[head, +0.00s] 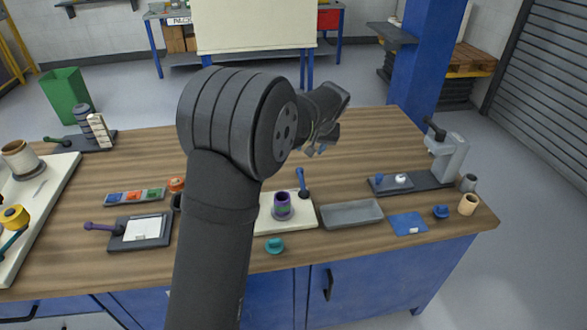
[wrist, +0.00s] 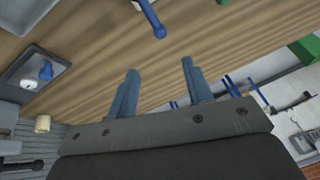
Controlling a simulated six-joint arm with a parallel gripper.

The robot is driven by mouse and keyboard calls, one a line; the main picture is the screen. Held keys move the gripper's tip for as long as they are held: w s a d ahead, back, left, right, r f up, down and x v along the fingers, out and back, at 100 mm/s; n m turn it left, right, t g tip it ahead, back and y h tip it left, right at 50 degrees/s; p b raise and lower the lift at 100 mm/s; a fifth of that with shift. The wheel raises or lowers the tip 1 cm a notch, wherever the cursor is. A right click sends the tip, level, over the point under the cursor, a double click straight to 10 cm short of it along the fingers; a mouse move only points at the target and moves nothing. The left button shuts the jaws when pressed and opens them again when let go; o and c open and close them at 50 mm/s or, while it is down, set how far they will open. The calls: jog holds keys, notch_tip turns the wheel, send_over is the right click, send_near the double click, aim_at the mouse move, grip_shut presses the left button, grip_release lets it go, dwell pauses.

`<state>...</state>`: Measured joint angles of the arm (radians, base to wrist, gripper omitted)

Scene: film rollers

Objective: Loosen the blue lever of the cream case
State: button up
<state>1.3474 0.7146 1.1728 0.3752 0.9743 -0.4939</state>
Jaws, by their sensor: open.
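The cream case (head: 266,219) lies on the wooden bench in the head view, partly behind my arm. A purple and green roller (head: 283,206) stands on it. Its blue lever (head: 302,184) rises from the case's back right corner, roughly upright in that view. The blue lever also shows at the top of the wrist view (wrist: 153,20). My gripper (head: 316,151) is above the bench, beyond the lever. In the wrist view its two fingers (wrist: 160,70) are apart with nothing between them, and the lever is clear of them.
A grey tray (head: 351,213) lies right of the case, with a blue mat (head: 408,224) beyond it. A grey press (head: 447,158) stands at the bench's right end. A teal knob (head: 275,246) sits in front of the case. The bench behind the case looks clear.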

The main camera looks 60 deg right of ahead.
aim_at(300, 169)
jog(key=x, duration=1.7)
grip_shut()
